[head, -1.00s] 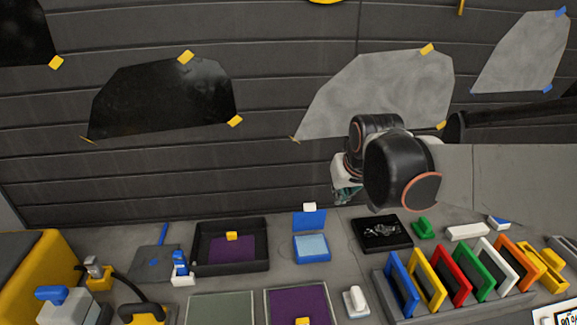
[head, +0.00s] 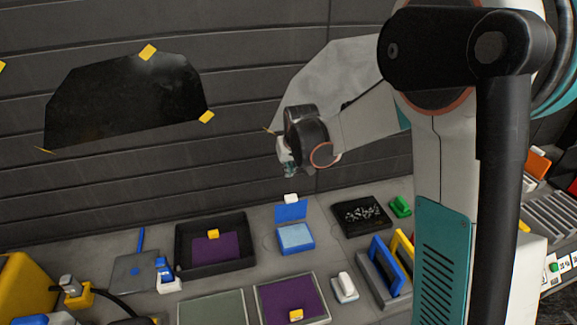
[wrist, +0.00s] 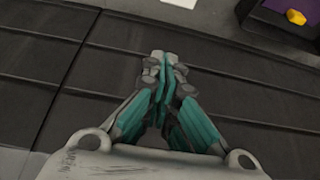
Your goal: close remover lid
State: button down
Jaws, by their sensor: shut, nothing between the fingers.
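A small blue box (head: 295,238) with a light blue inside stands open on the counter in the head view. Its blue lid (head: 291,211) stands up at the back, with a white tab (head: 291,198) on top; I take this as the remover lid. My gripper (head: 289,171) hangs in the air above the lid in the head view, apart from it. In the wrist view the teal fingers (wrist: 166,65) are together, with nothing seen between them. The open box is not clearly seen in the wrist view.
Left of the box is a black tray (head: 182,258) with a purple pad. On the right is a black tray (head: 362,216) with small metal pieces. In front are a purple panel (head: 285,297) and a white-handled tool (head: 345,287). A dark slatted wall rises behind.

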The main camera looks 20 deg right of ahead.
aim_at(290, 208)
jog(key=shift+s+f+b, duration=0.15)
jog(key=shift+s+f, duration=0.05)
jog(key=shift+f, duration=0.75)
jog(key=shift+s+f+b, duration=0.2)
jog(key=shift+f, duration=0.8)
jog(key=shift+s+f+b, duration=0.15)
jog(key=shift+s+f, duration=0.05)
jog(key=shift+f, duration=0.75)
jog(key=shift+s, duration=0.1)
